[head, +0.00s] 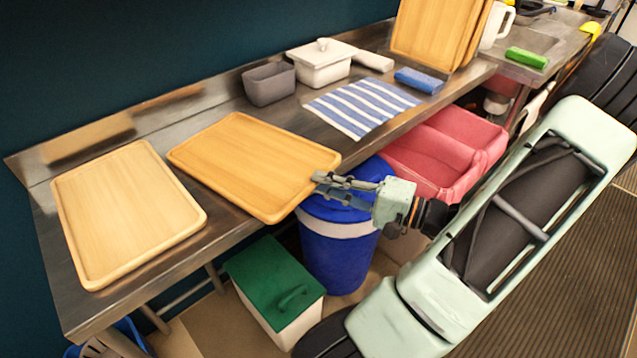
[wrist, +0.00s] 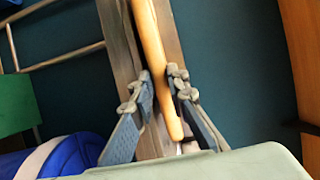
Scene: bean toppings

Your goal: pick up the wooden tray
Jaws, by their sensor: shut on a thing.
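Two wooden trays lie on the steel counter. The left, paler tray (head: 125,212) lies flat near the counter's left end. The right, more orange tray (head: 255,165) reaches over the counter's front edge at its near right corner. My gripper (head: 322,188) is at that corner and shut on this tray's rim. In the wrist view, the tray (wrist: 150,45) shows edge-on as a narrow strip, with its end between the two fingers of my gripper (wrist: 160,92). I cannot tell whether the tray is lifted off the counter.
A striped cloth (head: 362,106), a grey container (head: 269,84) and a white lidded pot (head: 321,63) stand to the right on the counter. Below are a blue bin (head: 338,255), a green-lidded bin (head: 275,285) and red crates (head: 445,152).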

